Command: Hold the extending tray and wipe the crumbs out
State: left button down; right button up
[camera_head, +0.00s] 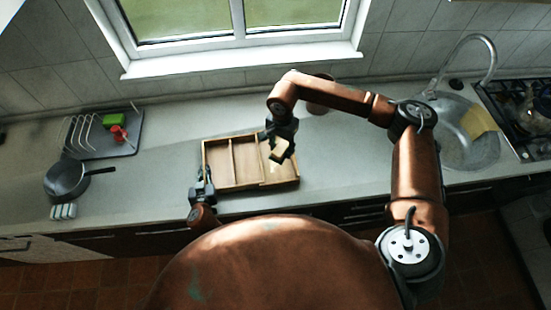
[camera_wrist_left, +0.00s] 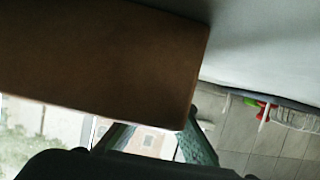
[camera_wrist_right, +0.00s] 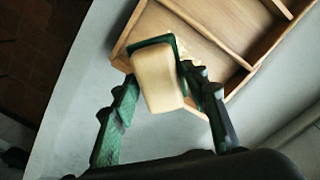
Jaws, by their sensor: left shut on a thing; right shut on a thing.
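The wooden extending tray (camera_head: 232,188) lies on the counter, with dividers and a section at its right. My left gripper (camera_head: 203,188) is at the tray's left front corner, shut on its wall; the tray's brown side fills much of the left wrist view (camera_wrist_left: 110,60).
A dark pan (camera_head: 66,180) and a rack tray (camera_head: 115,140) with green and red items stand at the left. A reddish-brown pot (camera_head: 319,105) is behind my right arm. The sink (camera_head: 470,140) and hob are at the right.

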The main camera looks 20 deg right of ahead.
send_over(280, 169)
jog(key=shift+d+f, duration=0.15)
jog(key=shift+f, duration=5)
jog(key=shift+f, duration=1.5)
jog(key=shift+w+d+r, duration=0.1)
jog(key=shift+w, duration=1.4)
jog(key=shift+w+d, duration=0.1)
jog(key=shift+w, duration=1.4)
jog(key=w, duration=0.5)
jog(key=shift+d, duration=0.2)
